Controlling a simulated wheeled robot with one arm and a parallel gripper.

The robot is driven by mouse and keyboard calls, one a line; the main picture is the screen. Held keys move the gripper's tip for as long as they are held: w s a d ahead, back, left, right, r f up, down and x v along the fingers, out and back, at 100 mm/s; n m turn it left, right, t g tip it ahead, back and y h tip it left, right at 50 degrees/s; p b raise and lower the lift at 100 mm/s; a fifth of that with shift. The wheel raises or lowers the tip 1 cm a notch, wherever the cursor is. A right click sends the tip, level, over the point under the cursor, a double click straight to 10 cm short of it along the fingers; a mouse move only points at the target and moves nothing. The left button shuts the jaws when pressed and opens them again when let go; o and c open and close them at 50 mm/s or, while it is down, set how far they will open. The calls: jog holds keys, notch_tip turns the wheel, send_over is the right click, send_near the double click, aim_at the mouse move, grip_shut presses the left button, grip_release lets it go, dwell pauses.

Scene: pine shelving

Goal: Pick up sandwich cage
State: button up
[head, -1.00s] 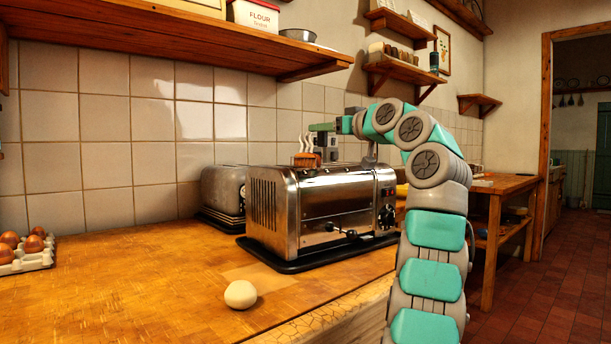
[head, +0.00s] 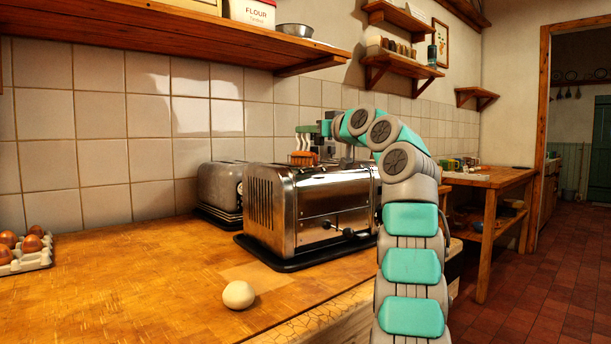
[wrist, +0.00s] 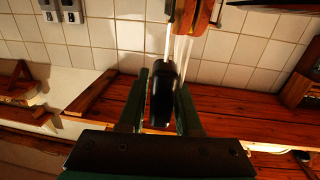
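The sandwich cage shows in the head view as pale wires above an orange-brown block (head: 303,158) at the top of the steel toaster (head: 300,210). My gripper (head: 307,130) is at the cage's upper end, above the toaster. In the wrist view the dark green fingers (wrist: 165,92) lie on either side of a black handle-like piece (wrist: 163,97), with a pale rod and an orange-brown piece (wrist: 190,16) beyond it. The handle nearly fills the gap. I cannot tell whether the fingers press on it.
A second toaster (head: 220,188) stands behind, near the tiled wall. A wooden shelf (head: 190,35) hangs above at the upper left.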

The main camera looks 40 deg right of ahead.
grip_shut()
dwell(0.5)
